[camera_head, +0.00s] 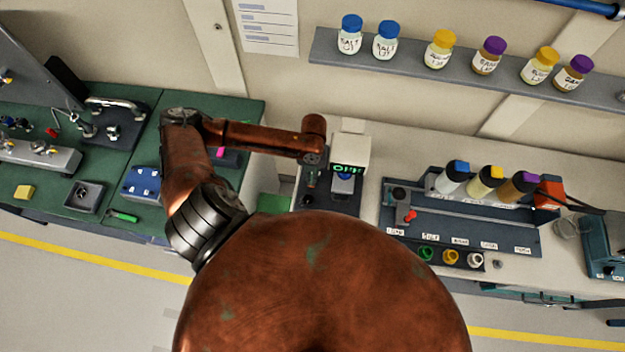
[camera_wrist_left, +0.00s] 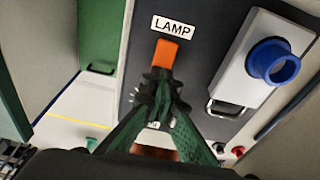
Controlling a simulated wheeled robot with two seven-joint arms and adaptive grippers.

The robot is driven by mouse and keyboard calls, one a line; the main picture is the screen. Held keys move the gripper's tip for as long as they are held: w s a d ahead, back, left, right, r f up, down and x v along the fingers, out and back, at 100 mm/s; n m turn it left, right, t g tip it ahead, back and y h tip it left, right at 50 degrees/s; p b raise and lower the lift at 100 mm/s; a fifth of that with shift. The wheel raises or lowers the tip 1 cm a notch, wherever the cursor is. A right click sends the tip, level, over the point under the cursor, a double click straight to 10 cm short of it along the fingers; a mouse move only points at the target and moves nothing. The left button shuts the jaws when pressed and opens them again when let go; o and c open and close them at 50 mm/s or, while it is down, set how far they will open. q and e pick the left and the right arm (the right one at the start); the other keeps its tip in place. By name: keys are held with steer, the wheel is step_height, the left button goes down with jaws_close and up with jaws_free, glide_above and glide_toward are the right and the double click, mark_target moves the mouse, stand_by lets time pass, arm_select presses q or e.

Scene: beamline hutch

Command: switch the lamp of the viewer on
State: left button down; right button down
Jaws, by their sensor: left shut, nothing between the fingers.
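The viewer (camera_head: 352,152) is a pale box with a green lit display, standing on a dark base at the middle of the bench. In the left wrist view its dark panel (camera_wrist_left: 205,62) carries a white LAMP label (camera_wrist_left: 175,26) with an orange switch (camera_wrist_left: 167,54) below it. A blue eyepiece (camera_wrist_left: 274,62) sits to the right. My left gripper (camera_wrist_left: 158,80) is shut and empty, its fingertips at the lower end of the orange switch in the picture. I cannot tell whether they touch it. In the head view this gripper (camera_head: 311,180) is small beside the viewer. My right gripper is out of view.
A grey rack (camera_head: 465,225) with bottles and coloured caps stands right of the viewer. A shelf (camera_head: 400,71) of several labelled bottles hangs behind. A green-topped bench (camera_head: 95,215) with instruments is on the left.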

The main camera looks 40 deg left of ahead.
arm_select(q)
steer(key=shift+f+b, duration=0.3)
steer(key=shift+f, duration=0.4)
steer(key=shift+r, duration=0.1)
steer(key=shift+r+p, duration=0.8)
steer(key=shift+p, duration=0.2)
step_height(320, 180, up, 5)
steer(key=p, duration=0.5)
steer(key=shift+r+p, duration=0.2)
steer(key=shift+p, duration=0.15)
steer(key=shift+f, duration=0.1)
